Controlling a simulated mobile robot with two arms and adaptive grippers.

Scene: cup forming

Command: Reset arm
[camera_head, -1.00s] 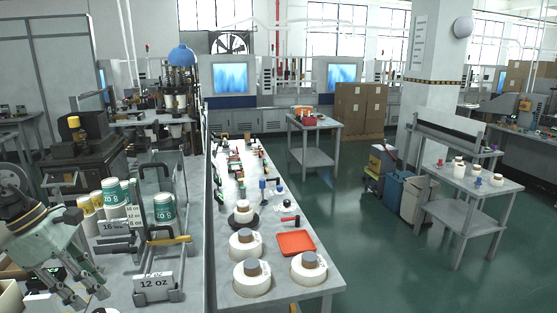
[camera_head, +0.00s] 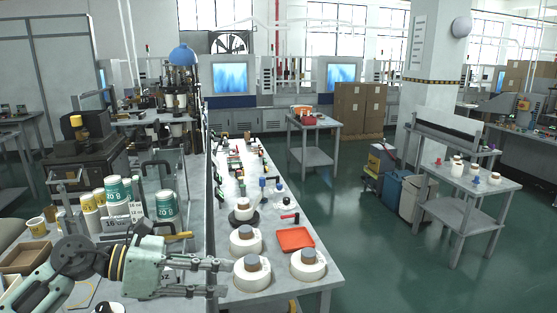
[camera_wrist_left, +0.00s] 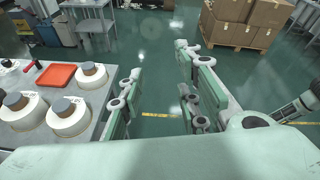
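My left gripper (camera_head: 219,279) comes in from the lower left of the head view. It points right, over the edge between the cup bench and the tool table, with its fingers apart and nothing between them. My right gripper does not show in the head view.
Green and white cup stacks (camera_head: 118,190) stand on the left bench. White rolls (camera_head: 251,272) and a red tray (camera_head: 295,239) lie on the middle table. A small table (camera_head: 468,185) stands at the right. Cardboard boxes (camera_head: 360,108) stand behind.

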